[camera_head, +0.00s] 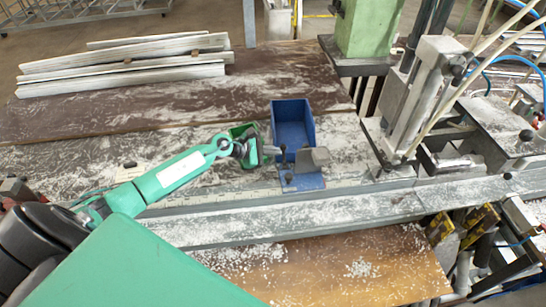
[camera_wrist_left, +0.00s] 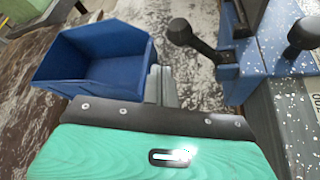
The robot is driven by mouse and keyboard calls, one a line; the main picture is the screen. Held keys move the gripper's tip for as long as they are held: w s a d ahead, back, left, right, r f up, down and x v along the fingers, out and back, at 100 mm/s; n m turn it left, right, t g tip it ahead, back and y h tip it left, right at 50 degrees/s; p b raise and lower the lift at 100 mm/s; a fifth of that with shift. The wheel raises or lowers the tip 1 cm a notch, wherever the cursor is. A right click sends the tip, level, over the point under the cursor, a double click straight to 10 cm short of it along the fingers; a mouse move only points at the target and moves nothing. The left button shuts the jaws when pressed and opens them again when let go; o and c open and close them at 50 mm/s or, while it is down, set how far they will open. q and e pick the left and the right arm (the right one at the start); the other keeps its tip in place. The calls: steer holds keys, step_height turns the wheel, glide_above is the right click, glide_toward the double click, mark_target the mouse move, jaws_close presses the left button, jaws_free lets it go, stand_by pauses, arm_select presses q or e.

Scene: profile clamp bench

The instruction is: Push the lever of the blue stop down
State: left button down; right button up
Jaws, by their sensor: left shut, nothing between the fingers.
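The blue stop (camera_head: 308,182) sits on the metal rail of the bench, with a grey plate (camera_head: 313,158) on top. Its lever (camera_head: 283,152) has a black knob and stands up at the stop's left side. In the left wrist view the blue stop (camera_wrist_left: 232,85) is at the right, and its lever (camera_wrist_left: 187,32) sticks out to the left, tilted. My left gripper (camera_head: 273,150) is shut and empty, just left of the lever in the head view. Its fingers (camera_wrist_left: 162,87) show in the wrist view, below the knob and apart from it. My right gripper is not in view.
An open blue bin (camera_head: 293,106) stands right behind the stop and also shows in the wrist view (camera_wrist_left: 95,95). A second black knob (camera_wrist_left: 304,35) is at the stop's right there. A grey clamp machine (camera_head: 407,100) stands to the right. White profiles (camera_head: 125,62) lie back left.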

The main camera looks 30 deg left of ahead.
arm_select(q)
steer(key=r+m+t, duration=0.2)
steer(key=s+d+r+m+y, duration=0.1)
steer(key=shift+s+r+t+b, duration=0.1)
steer(key=shift+r+t+b, duration=0.2)
steer(key=shift+t, duration=0.1)
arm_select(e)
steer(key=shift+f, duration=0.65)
arm_select(q)
steer(key=shift+s, duration=0.1)
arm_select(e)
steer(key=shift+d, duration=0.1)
arm_select(q)
steer(key=b+v, duration=0.4)
steer(key=v, duration=0.9)
steer(key=shift+s+a+b, duration=0.15)
steer(key=shift+s+b, duration=0.1)
steer(key=shift+b, duration=0.1)
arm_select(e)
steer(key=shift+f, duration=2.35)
arm_select(q)
steer(key=shift+r, duration=0.1)
